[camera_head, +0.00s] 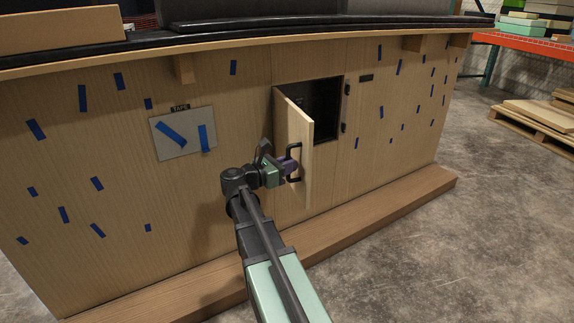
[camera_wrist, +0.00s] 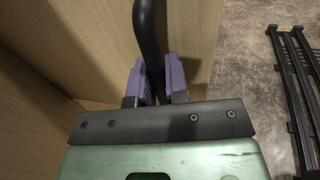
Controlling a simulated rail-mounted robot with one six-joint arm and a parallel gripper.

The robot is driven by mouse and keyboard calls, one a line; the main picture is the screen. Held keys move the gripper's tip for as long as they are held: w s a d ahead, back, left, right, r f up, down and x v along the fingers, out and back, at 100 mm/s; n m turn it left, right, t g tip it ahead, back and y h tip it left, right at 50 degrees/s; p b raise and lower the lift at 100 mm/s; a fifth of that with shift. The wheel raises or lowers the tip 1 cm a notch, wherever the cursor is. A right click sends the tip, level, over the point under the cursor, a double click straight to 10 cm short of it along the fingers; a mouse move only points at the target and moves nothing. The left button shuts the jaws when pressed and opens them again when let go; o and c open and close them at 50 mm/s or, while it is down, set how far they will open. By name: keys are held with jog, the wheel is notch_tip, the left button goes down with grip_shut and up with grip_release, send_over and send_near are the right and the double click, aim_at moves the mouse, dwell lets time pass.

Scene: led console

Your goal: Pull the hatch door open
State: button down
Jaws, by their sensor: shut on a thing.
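The wooden hatch door (camera_head: 307,130) stands partly open, swung out from the console front. A black bar handle (camera_head: 294,150) is on the door's face. My gripper (camera_head: 290,166) is at the lower part of the handle. In the wrist view, the purple fingers of my gripper (camera_wrist: 157,80) are on both sides of the black handle (camera_wrist: 147,30), shut on it. The lower end of the handle is hidden between the fingers.
The wooden console front (camera_head: 230,180) carries several blue tape strips and a grey tape panel (camera_head: 183,133). A wooden step (camera_head: 370,230) runs along its base. The concrete floor (camera_head: 480,220) is clear at right. Pallets (camera_head: 540,115) and an orange rack (camera_head: 525,42) stand farther right.

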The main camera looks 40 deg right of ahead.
jog(key=c, duration=1.1)
grip_release()
jog(key=shift+c, duration=0.2)
jog(key=w+a, duration=0.1)
jog(key=a, duration=0.9)
jog(key=shift+w+a, duration=0.35)
jog(key=shift+w, duration=0.05)
